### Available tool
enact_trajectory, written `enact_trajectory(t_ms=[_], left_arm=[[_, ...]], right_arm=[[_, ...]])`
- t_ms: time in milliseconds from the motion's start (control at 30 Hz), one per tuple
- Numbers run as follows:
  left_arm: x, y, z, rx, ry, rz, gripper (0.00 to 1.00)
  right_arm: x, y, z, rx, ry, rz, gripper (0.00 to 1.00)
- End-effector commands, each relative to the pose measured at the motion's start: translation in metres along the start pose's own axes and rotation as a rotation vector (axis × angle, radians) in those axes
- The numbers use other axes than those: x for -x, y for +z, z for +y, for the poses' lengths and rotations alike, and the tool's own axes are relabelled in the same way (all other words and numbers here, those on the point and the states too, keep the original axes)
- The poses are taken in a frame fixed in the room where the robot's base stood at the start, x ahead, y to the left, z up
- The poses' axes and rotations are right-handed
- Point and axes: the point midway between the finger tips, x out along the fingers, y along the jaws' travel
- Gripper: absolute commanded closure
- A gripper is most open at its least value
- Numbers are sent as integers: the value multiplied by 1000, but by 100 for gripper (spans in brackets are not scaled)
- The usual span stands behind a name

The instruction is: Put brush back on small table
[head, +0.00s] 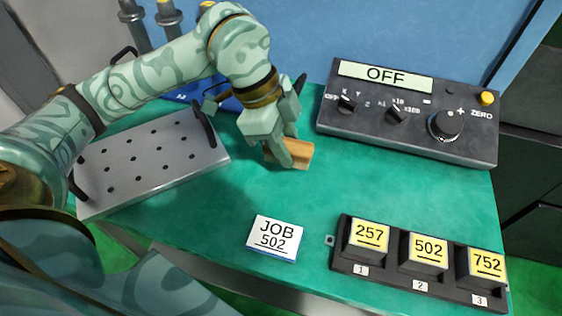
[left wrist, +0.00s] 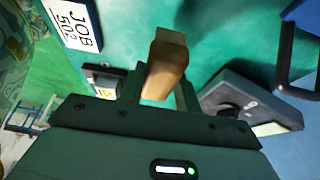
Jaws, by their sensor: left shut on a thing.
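The brush (head: 299,152) shows as a short wooden, tan-brown piece in the head view. My left gripper (head: 281,158) is shut on it, low over the green table top (head: 350,195). I cannot tell whether the brush touches the surface. In the left wrist view the brush (left wrist: 167,62) sticks out between the fingers of my left gripper (left wrist: 159,92), its far end pale. No bristles can be made out. Part of the brush is hidden by the fingers. My right gripper is not in view.
A control box (head: 410,125) reading OFF stands at the back right. A perforated metal plate (head: 150,165) with black handles lies left. A JOB 502 card (head: 275,238) and a black rack (head: 345,262) with several numbered blocks are in front. The green middle is clear.

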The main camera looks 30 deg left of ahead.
Motion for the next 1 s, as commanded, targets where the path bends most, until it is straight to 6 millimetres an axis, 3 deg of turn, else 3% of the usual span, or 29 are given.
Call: enact_trajectory(t_ms=[267, 433, 800, 833, 867, 900, 1000], left_arm=[[-14, 25, 0, 3, 2, -2, 92], [-42, 36, 1, 0, 4, -1, 92], [-42, 36, 1, -1, -1, 1, 92], [-42, 36, 1, -1, -2, 1, 59], [-42, 36, 1, -1, -2, 1, 51], [-42, 36, 1, -1, -2, 1, 46], [-42, 36, 1, -1, -2, 1, 46]], right_arm=[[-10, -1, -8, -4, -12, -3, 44], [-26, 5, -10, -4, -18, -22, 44], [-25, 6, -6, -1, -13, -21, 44], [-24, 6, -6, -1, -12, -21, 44], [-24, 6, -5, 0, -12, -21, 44], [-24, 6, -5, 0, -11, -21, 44], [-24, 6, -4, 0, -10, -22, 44]])
